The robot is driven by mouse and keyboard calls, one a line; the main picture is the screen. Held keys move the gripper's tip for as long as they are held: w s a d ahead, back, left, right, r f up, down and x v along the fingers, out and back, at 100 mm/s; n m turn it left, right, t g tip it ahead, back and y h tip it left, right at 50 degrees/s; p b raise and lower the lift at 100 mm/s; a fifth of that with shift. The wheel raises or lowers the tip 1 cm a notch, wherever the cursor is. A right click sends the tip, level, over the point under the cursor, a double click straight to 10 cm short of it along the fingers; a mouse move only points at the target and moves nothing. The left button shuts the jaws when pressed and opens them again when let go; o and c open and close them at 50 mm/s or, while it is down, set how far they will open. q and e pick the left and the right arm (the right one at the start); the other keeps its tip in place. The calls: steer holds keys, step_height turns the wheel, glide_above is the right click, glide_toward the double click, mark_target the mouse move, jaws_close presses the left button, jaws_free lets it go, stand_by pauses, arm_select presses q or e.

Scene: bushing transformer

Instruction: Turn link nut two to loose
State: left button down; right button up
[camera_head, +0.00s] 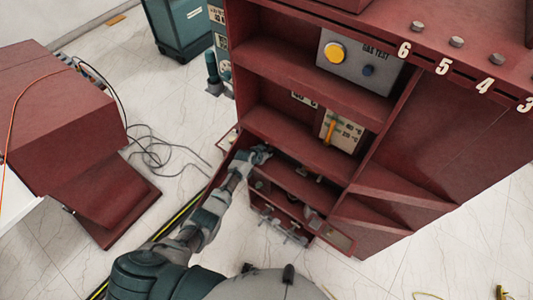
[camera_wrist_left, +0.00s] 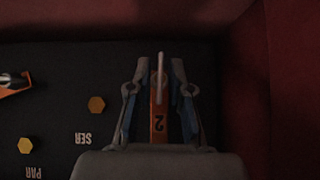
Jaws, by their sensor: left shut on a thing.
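In the left wrist view, an orange link marked "2" (camera_wrist_left: 158,122) lies on a dark panel, between the fingers of my left gripper (camera_wrist_left: 160,78). A pale metal piece, which looks like link nut two (camera_wrist_left: 160,68), stands at the far end of the link between the fingertips. My left gripper is shut on it, one finger on each side. In the head view, my left gripper (camera_head: 258,154) reaches into a low compartment of the red cabinet (camera_head: 425,130); the nut is too small to make out there. My right gripper is in neither view.
Yellow hexagonal pieces (camera_wrist_left: 96,104) and upside-down labels "SER" and "PAR" are on the dark panel (camera_wrist_left: 60,75). Another orange link (camera_wrist_left: 14,86) lies at the left. A red compartment wall (camera_wrist_left: 275,90) stands close at the right. Cabinet shelves (camera_head: 300,75) are above my left gripper.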

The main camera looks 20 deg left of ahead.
arm_select(q)
steer(key=shift+w+r, duration=0.3)
steer(key=shift+r, duration=0.15)
steer(key=c, duration=1.4)
jaws_free()
steer(key=shift+c, duration=0.2)
steer(key=shift+o, duration=0.6)
steer(key=shift+d, duration=0.1)
steer(key=shift+f, duration=0.2)
steer(key=v, duration=0.8)
steer(key=shift+f, duration=0.15)
